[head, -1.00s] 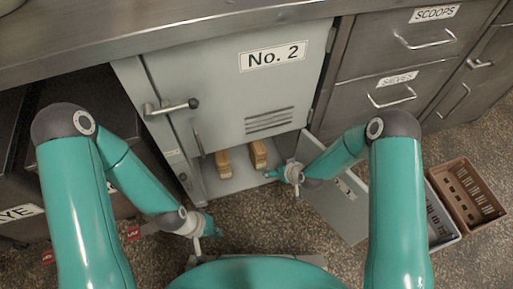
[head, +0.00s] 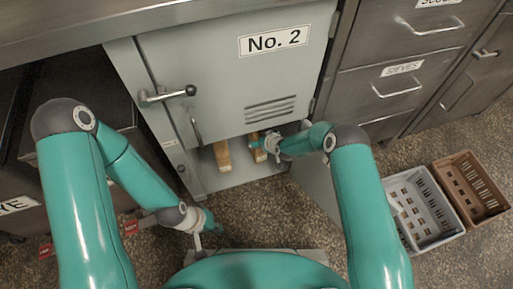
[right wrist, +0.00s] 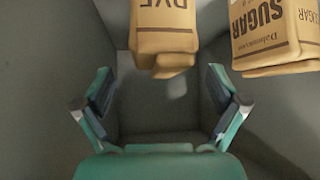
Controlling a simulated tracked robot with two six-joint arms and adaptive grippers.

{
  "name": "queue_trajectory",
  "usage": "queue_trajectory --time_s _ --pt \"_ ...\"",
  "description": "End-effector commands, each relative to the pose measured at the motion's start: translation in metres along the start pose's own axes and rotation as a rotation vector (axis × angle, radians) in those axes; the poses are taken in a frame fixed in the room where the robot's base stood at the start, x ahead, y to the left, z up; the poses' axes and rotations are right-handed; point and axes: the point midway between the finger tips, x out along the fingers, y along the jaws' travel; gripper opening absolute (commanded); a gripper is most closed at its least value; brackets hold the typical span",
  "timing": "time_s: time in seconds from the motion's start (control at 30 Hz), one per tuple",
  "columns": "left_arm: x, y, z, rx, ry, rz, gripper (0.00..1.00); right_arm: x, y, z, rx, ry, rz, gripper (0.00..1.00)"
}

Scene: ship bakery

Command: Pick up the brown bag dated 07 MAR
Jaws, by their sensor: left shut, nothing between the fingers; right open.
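Two brown bags stand side by side in the open lower compartment (head: 240,180) of the No. 2 locker: a left bag (head: 222,154) and a right bag (head: 257,154). In the right wrist view one bag (right wrist: 163,35) bears a cut-off word, and another bag (right wrist: 268,35) reads SUGAR. No date is readable on either. My right gripper (head: 268,145) is at the compartment opening, by the right bag and partly covering it. In the right wrist view its fingers (right wrist: 160,103) are spread with nothing between them. My left gripper (head: 212,228) is shut and empty, low in front of the locker.
The locker's lower door (head: 316,185) stands open on the right, beside my right arm. The upper door (head: 235,70) with its handle (head: 170,94) is above the opening. A grey crate (head: 425,207) and a brown crate (head: 470,185) sit on the floor at right.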

Motion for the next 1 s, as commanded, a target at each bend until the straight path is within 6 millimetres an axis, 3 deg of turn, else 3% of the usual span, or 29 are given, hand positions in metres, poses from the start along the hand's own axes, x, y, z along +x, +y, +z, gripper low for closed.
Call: queue_trajectory --time_s 0.43,0.77,1.0 --pt "0.033 -0.012 0.0 0.0 0.0 0.0 0.0 0.048 0.003 0.002 -0.002 0.001 -0.001 0.96" --pt "0.035 -0.013 0.0 0.0 0.0 0.0 0.0 0.052 0.004 -0.001 0.0 -0.001 -0.001 0.96" --pt "0.035 -0.013 0.0 0.0 0.0 0.0 0.0 0.052 0.003 -0.001 -0.001 -0.001 -0.001 0.59"
